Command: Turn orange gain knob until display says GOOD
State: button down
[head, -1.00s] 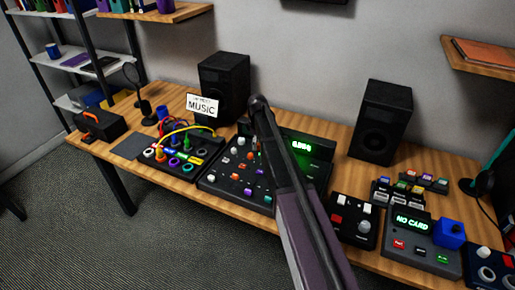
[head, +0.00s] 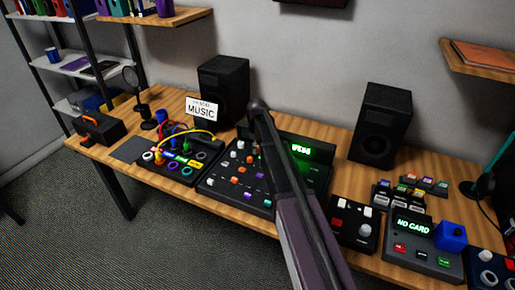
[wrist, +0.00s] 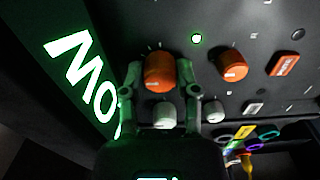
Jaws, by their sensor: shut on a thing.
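In the wrist view my gripper (wrist: 161,82) is shut on an orange knob (wrist: 159,70), one fingertip on each side of it. The knob is on the dark mixer panel (head: 224,172). My arm covers the gripper and the held knob there.
In the wrist view, a second orange knob (wrist: 233,63), an orange button (wrist: 284,64), a green light (wrist: 197,38) and two pale knobs (wrist: 164,113) are close by. In the head view, black speakers (head: 223,88) stand behind the mixer and a card device (head: 420,250) at right.

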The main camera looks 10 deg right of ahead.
jog(key=shift+s+a+m, duration=0.1)
jog(key=shift+s+m, duration=0.05)
jog(key=shift+m, duration=2.15)
jog(key=c, duration=0.6)
grip_release()
